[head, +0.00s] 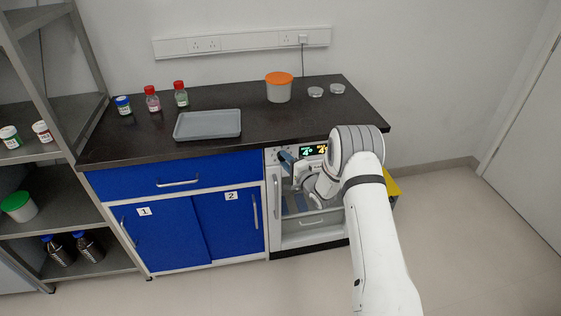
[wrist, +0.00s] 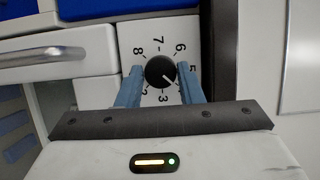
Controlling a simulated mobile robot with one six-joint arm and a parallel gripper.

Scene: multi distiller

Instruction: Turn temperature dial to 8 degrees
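The black round temperature dial (wrist: 160,72) sits on a white panel with printed numbers around it in the wrist view. Its white pointer line points to the lower right, between the 5 and the 3. The 8 is at the upper left of the dial. My gripper (wrist: 160,68) has one blue finger at each side of the dial, with a small gap visible on both sides. In the head view, my gripper (head: 286,158) is at the front of the white appliance (head: 304,241), and my arm hides the dial. The lit display (head: 313,150) appears to read 4°.
Blue cabinets (head: 177,220) with metal handles stand left of the appliance under a dark countertop (head: 255,117). The counter holds a grey tray (head: 208,124), small bottles (head: 152,99) and an orange-lidded tub (head: 279,88). The floor at right is mostly clear.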

